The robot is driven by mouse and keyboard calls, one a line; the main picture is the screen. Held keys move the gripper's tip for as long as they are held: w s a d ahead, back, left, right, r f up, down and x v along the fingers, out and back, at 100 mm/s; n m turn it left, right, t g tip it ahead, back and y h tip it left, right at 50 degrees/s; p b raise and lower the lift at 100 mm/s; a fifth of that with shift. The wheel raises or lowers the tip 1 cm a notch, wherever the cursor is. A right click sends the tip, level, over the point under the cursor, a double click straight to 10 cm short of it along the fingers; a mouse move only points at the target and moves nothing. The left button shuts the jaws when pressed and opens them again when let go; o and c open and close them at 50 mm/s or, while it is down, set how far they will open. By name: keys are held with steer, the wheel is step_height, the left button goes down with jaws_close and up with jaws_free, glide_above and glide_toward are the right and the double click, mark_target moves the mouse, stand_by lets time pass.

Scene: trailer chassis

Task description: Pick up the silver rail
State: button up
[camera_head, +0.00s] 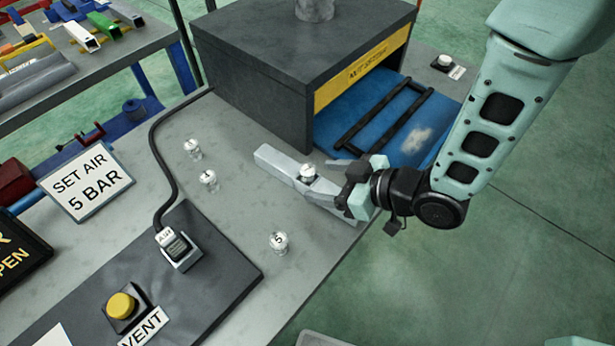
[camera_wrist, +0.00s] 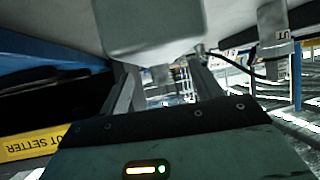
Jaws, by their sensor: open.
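The silver rail (camera_head: 279,162) is a pale grey bar lying slantwise on the grey bench, in front of the dark box machine. I cannot tell whether the fingers touch the rail. In the wrist view both fingers (camera_wrist: 163,92) stand apart. A large pale grey block (camera_wrist: 148,28) fills the top there, beyond the fingers; I cannot tell for sure that it is the rail.
The dark machine (camera_head: 300,75) with a blue chute (camera_head: 375,115) stands close behind my gripper. More jars (camera_head: 279,243) stand on the bench (camera_head: 225,225). A black cable (camera_head: 157,150) runs to a dark panel with a yellow button (camera_head: 121,306). Green floor lies right of the bench.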

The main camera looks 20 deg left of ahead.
steer(key=shift+x, duration=1.4)
steer(key=shift+w, duration=0.1)
jaws_close()
steer(key=shift+r, duration=0.1)
